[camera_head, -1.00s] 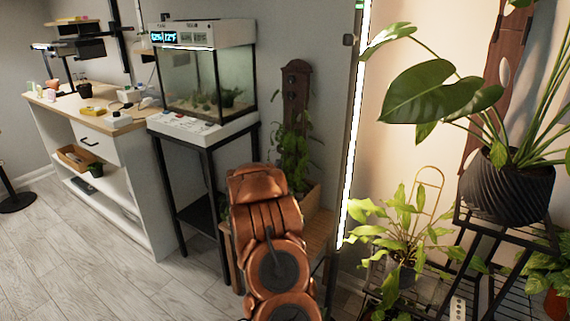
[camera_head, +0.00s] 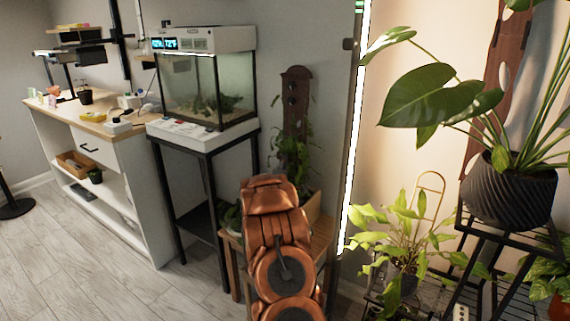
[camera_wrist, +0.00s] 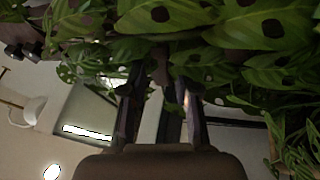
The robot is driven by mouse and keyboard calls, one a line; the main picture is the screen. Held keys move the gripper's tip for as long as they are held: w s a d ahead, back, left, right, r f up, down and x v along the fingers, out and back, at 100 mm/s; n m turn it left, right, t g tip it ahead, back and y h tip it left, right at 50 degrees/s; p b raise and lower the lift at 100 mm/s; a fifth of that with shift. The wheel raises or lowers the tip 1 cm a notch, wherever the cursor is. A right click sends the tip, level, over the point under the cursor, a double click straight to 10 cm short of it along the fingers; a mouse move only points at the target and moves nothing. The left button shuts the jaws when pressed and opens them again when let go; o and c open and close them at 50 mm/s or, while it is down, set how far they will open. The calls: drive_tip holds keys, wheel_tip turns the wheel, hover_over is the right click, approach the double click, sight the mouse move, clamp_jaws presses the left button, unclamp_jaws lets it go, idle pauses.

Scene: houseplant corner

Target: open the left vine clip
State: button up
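A dark upright wooden board (camera_head: 296,95) with small round dark fittings stands against the wall in the head view. A leafy vine (camera_head: 292,152) grows at its lower part, from a wooden planter (camera_head: 313,207). I cannot make out which fitting is the left vine clip. My gripper (camera_wrist: 160,92) shows in the wrist view with two dark fingers apart, just below green, dark-spotted leaves (camera_wrist: 165,17). A small brown piece (camera_wrist: 160,68) shows near the gap between the fingertips; contact cannot be told. In the head view my arm hides the gripper.
A glass tank (camera_head: 208,85) on a black stand (camera_head: 190,160) is left of the vine. A white bench (camera_head: 125,180) stands further left. A bright light strip (camera_head: 352,150) and a potted plant (camera_head: 508,195) are to the right.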

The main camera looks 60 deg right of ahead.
drive_tip(key=shift+d, duration=0.25)
clamp_jaws()
idle(0.3)
drive_tip(key=shift+d, duration=0.1)
